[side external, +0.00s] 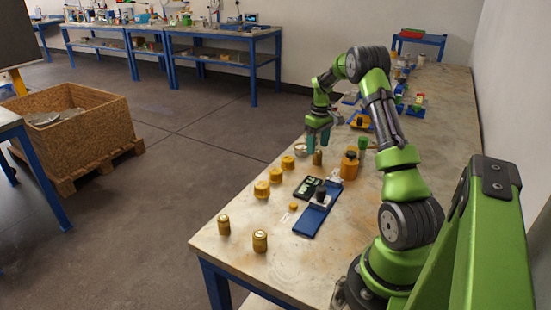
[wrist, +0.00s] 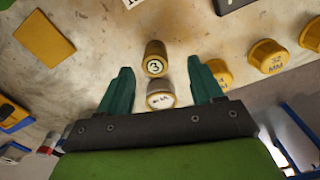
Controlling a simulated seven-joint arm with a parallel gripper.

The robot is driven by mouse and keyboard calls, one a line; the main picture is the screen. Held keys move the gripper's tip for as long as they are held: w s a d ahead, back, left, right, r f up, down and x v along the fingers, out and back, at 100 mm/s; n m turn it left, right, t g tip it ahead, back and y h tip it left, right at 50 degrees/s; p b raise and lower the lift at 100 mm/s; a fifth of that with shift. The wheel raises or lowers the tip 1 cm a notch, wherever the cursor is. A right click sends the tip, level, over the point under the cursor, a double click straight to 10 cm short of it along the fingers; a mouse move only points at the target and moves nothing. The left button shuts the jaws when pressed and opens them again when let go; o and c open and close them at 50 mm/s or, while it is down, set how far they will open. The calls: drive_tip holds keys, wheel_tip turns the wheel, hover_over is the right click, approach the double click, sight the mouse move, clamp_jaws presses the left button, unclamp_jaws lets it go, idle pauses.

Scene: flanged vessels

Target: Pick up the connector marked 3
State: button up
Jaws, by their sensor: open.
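The connector marked 3 (wrist: 155,58) is a short brass cylinder with a white numbered disc on its end. In the wrist view it lies just ahead of the gap between my fingertips, apart from both. My gripper (wrist: 160,70) is open and empty, its two teal fingers spread. A second brass piece with a pale label (wrist: 161,94) shows between the fingers, nearer the palm; its mark is not readable. In the side view my gripper (side external: 318,130) points down over the bench, with a brass cylinder (side external: 317,158) standing just below it; its number cannot be read there.
Several yellow caps (side external: 262,188) stand to the left along the bench edge, with two brass cylinders (side external: 260,241) nearer the front. A blue tray (side external: 309,219), a dark device (side external: 307,187) and an orange block (side external: 349,167) stand nearby. A yellow plate (wrist: 45,39) lies left in the wrist view.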

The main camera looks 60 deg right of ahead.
sight(318, 151)
drive_tip(key=f, duration=0.5)
drive_tip(key=shift+d+f, duration=0.1)
drive_tip(key=shift+d, duration=0.25)
clamp_jaws()
